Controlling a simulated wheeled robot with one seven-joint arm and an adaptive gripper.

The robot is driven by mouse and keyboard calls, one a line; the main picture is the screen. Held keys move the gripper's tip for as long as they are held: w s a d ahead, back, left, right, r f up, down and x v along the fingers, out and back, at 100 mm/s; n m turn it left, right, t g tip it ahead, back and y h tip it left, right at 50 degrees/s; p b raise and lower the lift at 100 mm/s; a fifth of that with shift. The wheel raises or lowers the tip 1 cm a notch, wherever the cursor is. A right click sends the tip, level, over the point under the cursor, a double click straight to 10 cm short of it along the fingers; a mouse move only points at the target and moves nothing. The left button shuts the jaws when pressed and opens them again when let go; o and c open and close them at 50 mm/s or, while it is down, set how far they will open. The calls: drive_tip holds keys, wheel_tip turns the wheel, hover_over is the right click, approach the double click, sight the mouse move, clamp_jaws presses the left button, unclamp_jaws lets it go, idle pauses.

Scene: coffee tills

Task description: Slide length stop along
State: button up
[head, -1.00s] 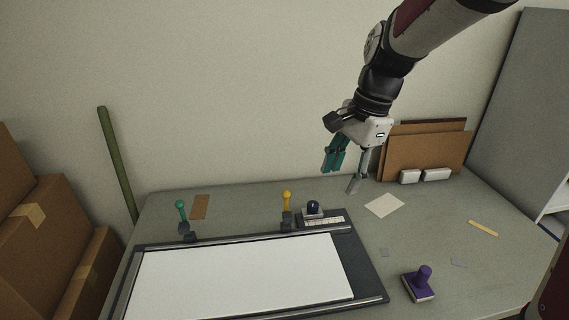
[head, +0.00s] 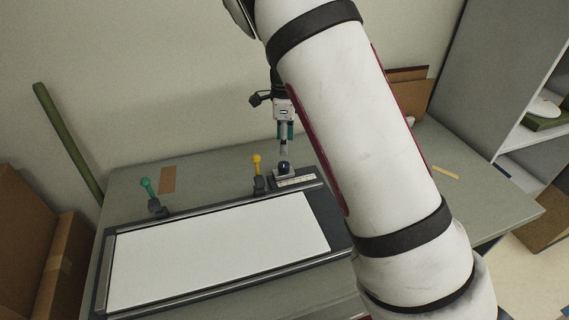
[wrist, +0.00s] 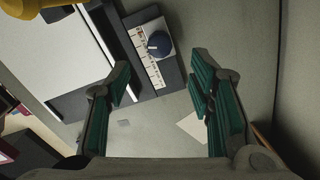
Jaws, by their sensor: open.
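The length stop appears to be the small block with a dark blue knob (head: 284,167) beside a white printed scale (head: 297,181), at the back right of the paper trimmer. In the wrist view the blue knob (wrist: 159,43) sits on a pale block on the scale, beyond my fingertips and slightly left of the midline. My gripper (head: 286,140) is above and just behind the knob in the head view, pointing down. Its teal fingers (wrist: 163,82) are apart with nothing between them in the wrist view.
The trimmer holds a white sheet (head: 215,250). A yellow-knobbed slider (head: 257,172) stands close left of the stop; a green-knobbed slider (head: 150,195) is farther left. A brown strip (head: 168,179) lies behind. Cardboard boxes (head: 35,235) stand left.

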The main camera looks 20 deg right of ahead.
sight(285, 164)
wheel_tip(285, 164, down, 9)
drive_tip(key=shift+f+p, duration=0.1)
drive_tip(key=shift+p, duration=0.2)
